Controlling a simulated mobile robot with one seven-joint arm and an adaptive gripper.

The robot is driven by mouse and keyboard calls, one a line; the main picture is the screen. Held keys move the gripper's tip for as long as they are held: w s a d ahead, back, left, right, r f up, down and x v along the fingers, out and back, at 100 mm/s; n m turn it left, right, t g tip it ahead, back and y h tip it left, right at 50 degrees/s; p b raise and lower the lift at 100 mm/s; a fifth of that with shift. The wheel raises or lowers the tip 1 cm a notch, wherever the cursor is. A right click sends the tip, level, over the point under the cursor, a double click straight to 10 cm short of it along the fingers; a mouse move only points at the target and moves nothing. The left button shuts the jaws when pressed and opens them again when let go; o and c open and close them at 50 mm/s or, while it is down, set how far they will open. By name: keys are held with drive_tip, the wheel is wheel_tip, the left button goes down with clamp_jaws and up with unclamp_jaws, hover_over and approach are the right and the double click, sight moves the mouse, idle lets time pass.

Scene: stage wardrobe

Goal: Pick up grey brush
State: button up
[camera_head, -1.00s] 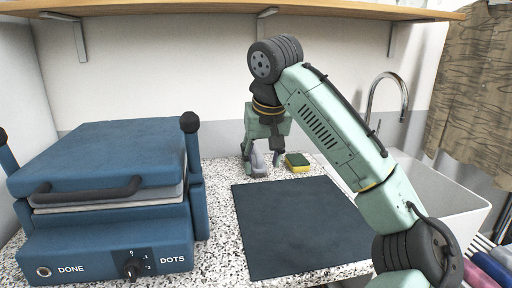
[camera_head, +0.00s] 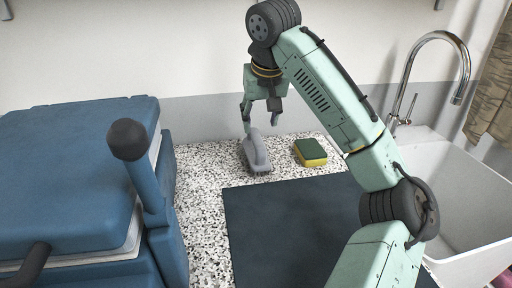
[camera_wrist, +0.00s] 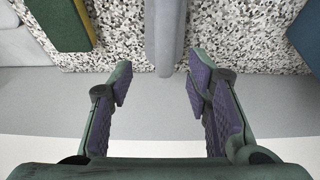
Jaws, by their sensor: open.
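The grey brush (camera_head: 256,152) lies on the speckled counter near the back wall, its handle on top and bristles below. In the wrist view the brush handle (camera_wrist: 165,35) stands upright in the picture at top centre, ahead of the gap between the fingers. My gripper (camera_head: 262,120) is open and empty, just above and behind the brush in the head view. In the wrist view my gripper (camera_wrist: 157,82) shows both fingers spread, with the handle's near end close to the line between the fingertips. I cannot tell whether a finger touches it.
A yellow and green sponge (camera_head: 310,152) lies right of the brush; it also shows in the wrist view (camera_wrist: 62,22). A dark mat (camera_head: 285,225) covers the counter in front. A blue press (camera_head: 70,180) stands left, a white sink (camera_head: 465,190) with tap right.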

sight(256, 136)
drive_tip(key=shift+s+a+p+x, duration=0.15)
drive_tip(key=shift+p+x, duration=0.1)
drive_tip(key=shift+x, duration=0.95)
drive_tip(key=shift+s+a+p+x, duration=0.1)
drive_tip(key=shift+s+p+x, duration=0.1)
drive_tip(key=shift+x, duration=0.95)
drive_tip(key=shift+s+a+p+x, duration=0.1)
drive_tip(key=shift+p+x, duration=0.15)
drive_tip(key=shift+x, duration=0.95)
drive_tip(key=shift+f, duration=0.15)
drive_tip(key=shift+c, duration=0.5)
clamp_jaws()
